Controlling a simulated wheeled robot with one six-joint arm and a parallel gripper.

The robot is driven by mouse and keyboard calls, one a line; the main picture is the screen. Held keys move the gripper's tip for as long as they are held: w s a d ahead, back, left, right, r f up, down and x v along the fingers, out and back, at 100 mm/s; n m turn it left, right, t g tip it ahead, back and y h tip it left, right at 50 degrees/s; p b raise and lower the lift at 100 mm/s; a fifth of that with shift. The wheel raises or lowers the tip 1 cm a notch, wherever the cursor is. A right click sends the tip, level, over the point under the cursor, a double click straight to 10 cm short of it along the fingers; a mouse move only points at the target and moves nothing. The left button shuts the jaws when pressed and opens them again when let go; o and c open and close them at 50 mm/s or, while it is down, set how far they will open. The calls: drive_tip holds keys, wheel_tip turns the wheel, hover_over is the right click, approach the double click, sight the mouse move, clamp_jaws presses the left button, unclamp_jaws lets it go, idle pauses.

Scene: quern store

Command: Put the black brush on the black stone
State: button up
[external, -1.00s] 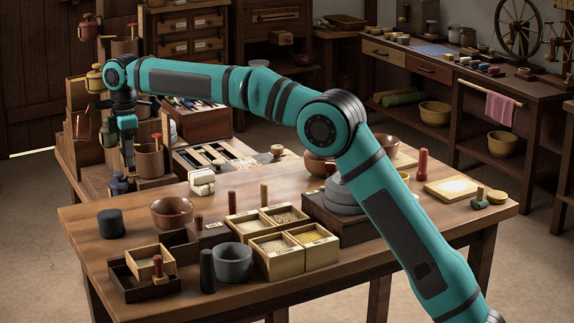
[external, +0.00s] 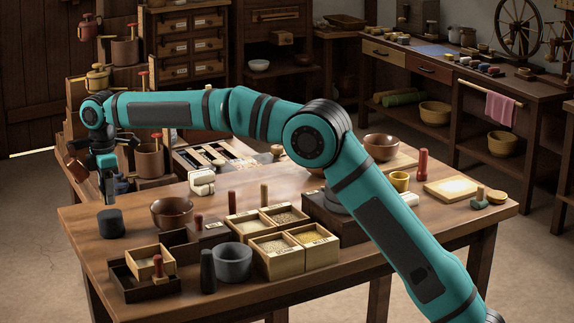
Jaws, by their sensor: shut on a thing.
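My gripper (external: 108,186) points down at the left side of the table, just above a short black cylinder. It is shut on a small dark thing that looks like the black brush, but its shape is largely hidden by the fingers. The short black cylinder (external: 111,224), which I take for the black stone, stands upright near the table's left edge. A small gap seems to show between the fingertips and its top; I cannot tell the depth exactly.
A brown bowl (external: 172,213) stands right of the black cylinder. A dark tray (external: 150,289) with a small wooden box, a grey mortar (external: 233,263) and grain boxes (external: 305,258) are nearer the front. A stepped rack with pots (external: 150,158) stands behind my gripper.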

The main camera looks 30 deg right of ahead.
drive_tip(key=shift+f, duration=1.4)
drive_tip(key=shift+f, duration=0.15)
drive_tip(key=o, duration=1)
drive_tip(key=shift+c, duration=0.2)
wheel_tip(320, 180, up, 12)
drive_tip(key=shift+f, duration=0.15)
drive_tip(key=shift+r, duration=0.3)
